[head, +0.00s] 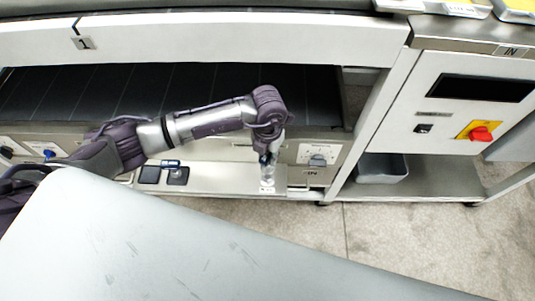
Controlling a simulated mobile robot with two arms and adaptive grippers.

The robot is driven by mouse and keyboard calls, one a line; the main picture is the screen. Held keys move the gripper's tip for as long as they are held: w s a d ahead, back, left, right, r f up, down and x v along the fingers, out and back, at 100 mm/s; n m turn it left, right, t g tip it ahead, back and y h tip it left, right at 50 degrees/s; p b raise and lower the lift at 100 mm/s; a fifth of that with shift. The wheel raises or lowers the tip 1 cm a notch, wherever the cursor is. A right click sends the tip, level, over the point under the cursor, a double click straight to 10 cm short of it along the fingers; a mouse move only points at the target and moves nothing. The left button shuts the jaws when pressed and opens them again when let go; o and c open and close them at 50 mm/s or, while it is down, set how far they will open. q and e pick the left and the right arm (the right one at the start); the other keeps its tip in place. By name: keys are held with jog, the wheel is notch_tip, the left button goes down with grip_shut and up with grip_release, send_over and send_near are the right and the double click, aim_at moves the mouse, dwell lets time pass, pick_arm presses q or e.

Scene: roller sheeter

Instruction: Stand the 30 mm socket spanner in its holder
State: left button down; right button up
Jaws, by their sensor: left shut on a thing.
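My left arm reaches in from the left and bends down at its wrist. My left gripper (266,157) points down over the right part of a pale shelf (220,180) and is shut. What it grips is small and mostly hidden by the fingers; I take it to be the socket spanner. Directly below the fingers is a small, shiny, clear or silvery upright piece (267,178) on the shelf, with a pale label at its foot. I cannot tell whether this is the holder, the spanner's lower end, or both. My right gripper is not in view.
Dark flat pads (176,176) lie on the shelf to the left. A panel with a rotary switch (318,154) stands close right of the gripper. Further right are a grey bin (382,168) and a cabinet with a red knob (481,134). The dark belt (190,90) runs behind.

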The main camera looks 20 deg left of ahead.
pick_arm(q)
jog(key=shift+r, duration=0.35)
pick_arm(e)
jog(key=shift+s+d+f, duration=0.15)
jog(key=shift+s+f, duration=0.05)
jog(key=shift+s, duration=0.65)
